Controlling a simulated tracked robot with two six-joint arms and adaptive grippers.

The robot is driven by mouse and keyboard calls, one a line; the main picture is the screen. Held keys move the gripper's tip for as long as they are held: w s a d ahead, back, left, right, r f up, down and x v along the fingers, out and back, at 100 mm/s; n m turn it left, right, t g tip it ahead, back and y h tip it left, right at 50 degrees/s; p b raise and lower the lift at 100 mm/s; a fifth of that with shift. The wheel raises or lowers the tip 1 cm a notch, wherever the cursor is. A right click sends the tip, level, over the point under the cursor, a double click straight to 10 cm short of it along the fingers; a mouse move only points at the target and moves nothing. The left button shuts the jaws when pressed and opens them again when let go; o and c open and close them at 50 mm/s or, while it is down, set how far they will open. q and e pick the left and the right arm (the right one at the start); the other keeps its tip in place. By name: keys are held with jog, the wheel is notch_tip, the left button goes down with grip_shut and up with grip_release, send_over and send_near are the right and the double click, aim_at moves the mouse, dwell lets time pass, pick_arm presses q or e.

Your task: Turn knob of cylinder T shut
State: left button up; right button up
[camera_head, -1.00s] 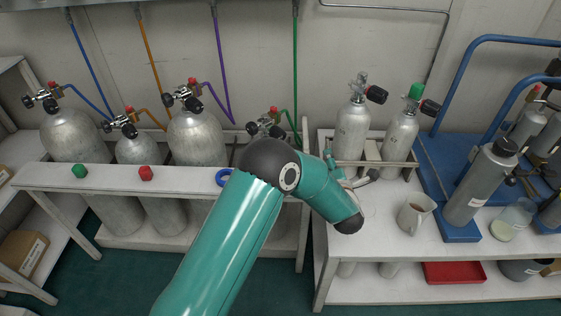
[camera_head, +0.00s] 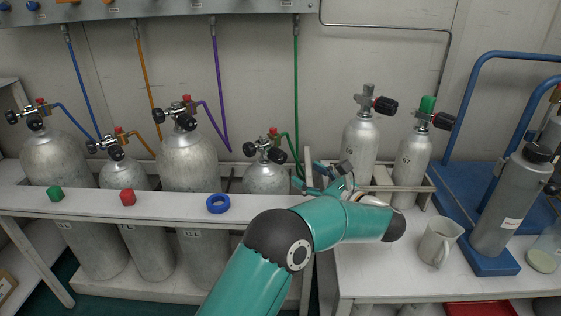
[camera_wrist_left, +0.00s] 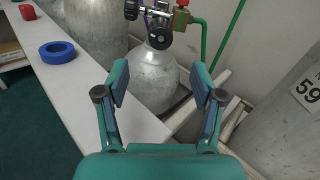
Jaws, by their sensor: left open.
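Several grey cylinders with valves and black knobs stand in the white rack on the left; I cannot read which one is T. The nearest to my left gripper (camera_head: 328,178) is the cylinder with the green hose (camera_head: 266,180). Its black knob (camera_head: 277,155) faces forward in the head view. In the left wrist view that cylinder (camera_wrist_left: 150,80) stands just beyond my fingers, with its knob (camera_wrist_left: 160,39) above and between them. My left gripper (camera_wrist_left: 160,88) is open and empty, apart from the knob. My right gripper is out of view.
A blue ring (camera_head: 218,204), a red cap (camera_head: 127,197) and a green cap (camera_head: 55,193) lie on the rack's front ledge. Two cylinders (camera_head: 359,142) stand right of my gripper. A jug (camera_head: 436,242) stands on the right table. Hoses hang behind the rack.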

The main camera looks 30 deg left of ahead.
aim_at(283, 159)
pick_arm(q)
jog(key=b+x, duration=0.1)
jog(key=x, duration=1)
jog(key=c, duration=1.1)
